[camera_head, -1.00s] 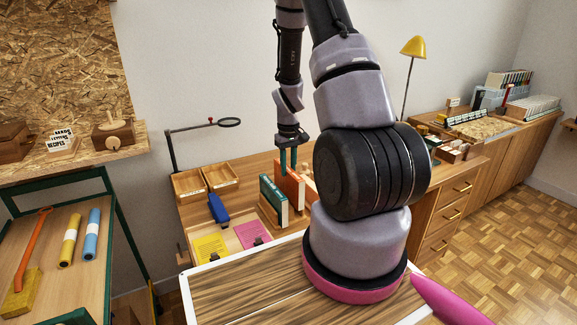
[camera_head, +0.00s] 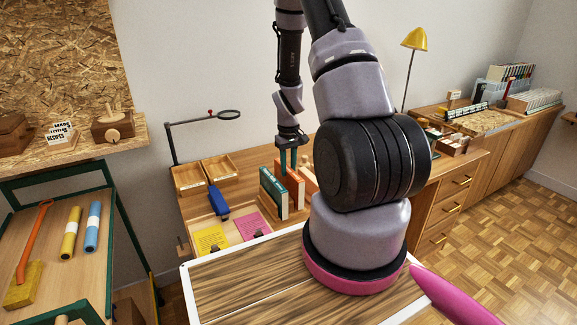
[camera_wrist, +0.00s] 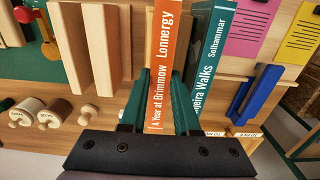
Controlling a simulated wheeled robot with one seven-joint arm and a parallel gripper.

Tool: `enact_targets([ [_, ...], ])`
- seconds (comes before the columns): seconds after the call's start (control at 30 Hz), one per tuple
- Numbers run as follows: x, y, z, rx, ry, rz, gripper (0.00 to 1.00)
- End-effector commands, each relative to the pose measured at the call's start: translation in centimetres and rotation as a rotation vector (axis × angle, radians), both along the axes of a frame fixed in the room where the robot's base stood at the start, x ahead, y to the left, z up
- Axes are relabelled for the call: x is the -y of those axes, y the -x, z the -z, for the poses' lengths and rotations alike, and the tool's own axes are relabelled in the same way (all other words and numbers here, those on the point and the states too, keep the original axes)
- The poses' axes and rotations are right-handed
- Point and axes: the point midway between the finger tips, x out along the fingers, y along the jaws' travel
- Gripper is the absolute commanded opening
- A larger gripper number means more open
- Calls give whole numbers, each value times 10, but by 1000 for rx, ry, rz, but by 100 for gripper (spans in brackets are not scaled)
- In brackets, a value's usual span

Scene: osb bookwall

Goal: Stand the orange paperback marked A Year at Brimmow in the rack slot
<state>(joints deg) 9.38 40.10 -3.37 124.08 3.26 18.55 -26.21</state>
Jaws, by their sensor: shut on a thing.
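The orange paperback (camera_wrist: 163,60), its spine reading "A Year at Brimmow" and "Lonnergy", is upright between the green fingers of my gripper (camera_wrist: 160,108). My gripper (camera_head: 289,157) is shut on it from above. In the head view the orange paperback (camera_head: 297,190) shows beside a teal book (camera_head: 272,190). In the wrist view the teal book (camera_wrist: 210,50), marked "Walks" and "Solhammar", stands just right of it. Wooden rack dividers (camera_wrist: 103,45) stand to its left. The book's lower end is hidden, so I cannot tell whether it touches the rack floor.
A blue object (camera_head: 218,202), a yellow sheet (camera_head: 210,240) and a magenta sheet (camera_head: 253,227) lie left of the rack. Small wooden pieces (camera_wrist: 27,112) are left in the wrist view.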

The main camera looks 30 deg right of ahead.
Motion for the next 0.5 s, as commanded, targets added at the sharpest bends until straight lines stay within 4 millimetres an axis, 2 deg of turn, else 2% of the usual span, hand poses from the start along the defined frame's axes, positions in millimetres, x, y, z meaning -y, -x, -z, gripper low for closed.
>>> enact_targets([
  [0.5,0,0,16,0,0,0,0],
])
